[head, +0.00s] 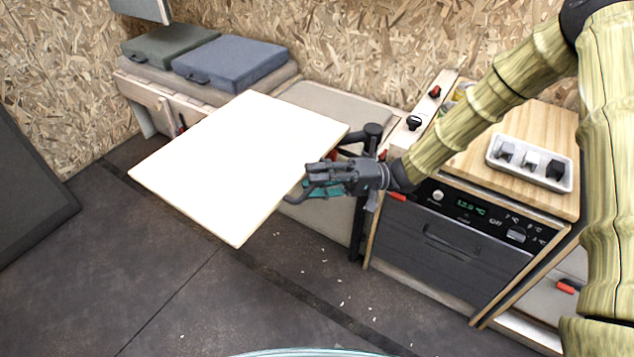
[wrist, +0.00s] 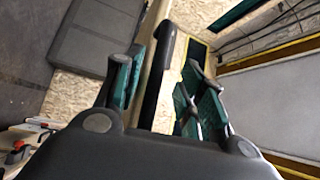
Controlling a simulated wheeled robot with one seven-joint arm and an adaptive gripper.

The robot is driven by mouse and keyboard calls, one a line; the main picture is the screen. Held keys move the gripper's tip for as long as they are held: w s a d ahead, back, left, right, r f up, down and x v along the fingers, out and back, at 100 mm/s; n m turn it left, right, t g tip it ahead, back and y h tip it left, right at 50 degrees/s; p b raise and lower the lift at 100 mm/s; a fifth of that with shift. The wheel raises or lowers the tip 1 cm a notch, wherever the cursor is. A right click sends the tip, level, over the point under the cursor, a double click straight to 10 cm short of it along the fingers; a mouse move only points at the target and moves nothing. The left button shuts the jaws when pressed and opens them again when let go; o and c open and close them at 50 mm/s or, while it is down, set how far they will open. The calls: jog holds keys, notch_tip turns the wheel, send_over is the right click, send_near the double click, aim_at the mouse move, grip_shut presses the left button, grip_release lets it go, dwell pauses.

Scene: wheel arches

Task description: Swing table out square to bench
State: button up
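The table is a pale flat top (head: 240,160), level and raised above the dark floor, set at an angle to the bench (head: 150,100) along the back wall. A black post and swing arm (head: 371,132) stand at its right edge. My gripper (head: 312,182) is at the right edge of the table, beside the post. In the wrist view, its teal-padded fingers (wrist: 162,88) stand apart on either side of a black bar (wrist: 167,60). A gap seems to show, but contact is hard to tell.
A cabinet with a dark-fronted appliance (head: 450,245) and a white tray (head: 530,163) is at right. A dark panel (head: 30,190) stands at left. The floor in front is mostly clear, with small pale scraps.

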jog(key=shift+f, duration=0.25)
dwell(0.3)
jog(key=shift+s, duration=0.1)
